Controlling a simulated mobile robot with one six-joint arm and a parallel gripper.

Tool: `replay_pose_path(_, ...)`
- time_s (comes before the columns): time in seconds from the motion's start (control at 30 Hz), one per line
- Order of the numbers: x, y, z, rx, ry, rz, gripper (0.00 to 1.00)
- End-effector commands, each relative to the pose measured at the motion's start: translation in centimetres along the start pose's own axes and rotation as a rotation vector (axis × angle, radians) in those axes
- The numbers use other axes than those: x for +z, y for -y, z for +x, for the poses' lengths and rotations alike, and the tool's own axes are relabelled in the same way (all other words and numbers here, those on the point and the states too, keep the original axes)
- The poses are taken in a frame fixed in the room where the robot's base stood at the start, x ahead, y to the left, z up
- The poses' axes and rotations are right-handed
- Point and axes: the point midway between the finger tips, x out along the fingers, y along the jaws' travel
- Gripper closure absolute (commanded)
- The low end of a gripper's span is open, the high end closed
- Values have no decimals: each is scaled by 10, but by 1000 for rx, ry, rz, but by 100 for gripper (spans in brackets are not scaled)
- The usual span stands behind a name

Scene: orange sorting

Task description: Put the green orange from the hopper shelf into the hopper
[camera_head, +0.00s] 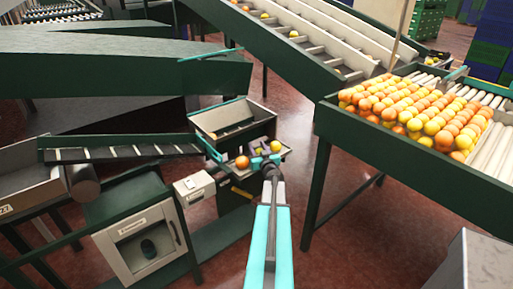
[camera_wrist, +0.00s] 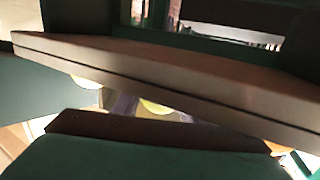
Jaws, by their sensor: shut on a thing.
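The hopper (camera_head: 232,118) is a green-edged open box with a grey inside, at the middle of the head view. The hopper shelf (camera_head: 286,152) juts out on its near side. My gripper (camera_head: 262,148) is at the shelf, close to the hopper's near wall, shut on a fruit that I take for the green orange; the jaws largely hide it. An orange fruit (camera_head: 242,162) and a yellow-orange one (camera_head: 275,146) show beside the jaws. In the wrist view, a pale wall edge (camera_wrist: 170,82) crosses the picture and partly hides a yellow-green fruit (camera_wrist: 155,107).
A green-sided roller table (camera_head: 330,118) heaped with oranges (camera_head: 415,110) stands at the right. A sloped conveyor (camera_head: 285,60) rises behind the hopper. A chute (camera_head: 120,152) runs to its left. A white-fronted cabinet (camera_head: 140,240) is at lower left. Red floor is open between hopper and roller table.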

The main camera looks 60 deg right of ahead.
Motion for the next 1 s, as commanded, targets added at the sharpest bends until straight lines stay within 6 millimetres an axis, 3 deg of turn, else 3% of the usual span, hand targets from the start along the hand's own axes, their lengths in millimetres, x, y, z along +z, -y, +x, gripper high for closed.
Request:
replay_pose_path(0.47,5,-1,0,1,-1,0,84)
replay_pose_path(0.5,4,-1,0,1,-1,0,57)
replay_pose_path(0.6,4,-1,0,1,-1,0,43)
replay_pose_path(1.0,5,-1,0,1,-1,-1,43)
